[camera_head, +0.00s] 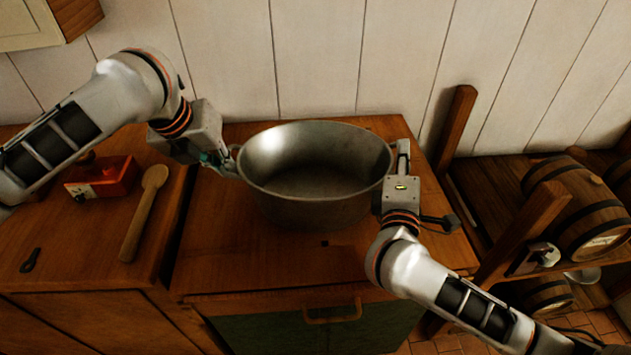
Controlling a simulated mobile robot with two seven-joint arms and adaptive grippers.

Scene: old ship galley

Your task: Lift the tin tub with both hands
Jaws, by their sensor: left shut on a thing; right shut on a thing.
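The tin tub (300,208) is a grey oval metal basin, open at the top and empty, over the wooden counter in the middle of the head view. I cannot tell for sure whether its base touches the counter. My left gripper (228,166) is at the tub's left end, shut on the handle there. My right gripper (396,166) is at the tub's right end, shut on that side; its fingers hide the right handle. The tub looks about level.
A wooden spoon (145,212) and a red box (102,178) lie on the left counter. Barrels (572,207) sit on a wooden rack at the right. A white plank wall (320,60) stands close behind. The counter front (270,270) is bare.

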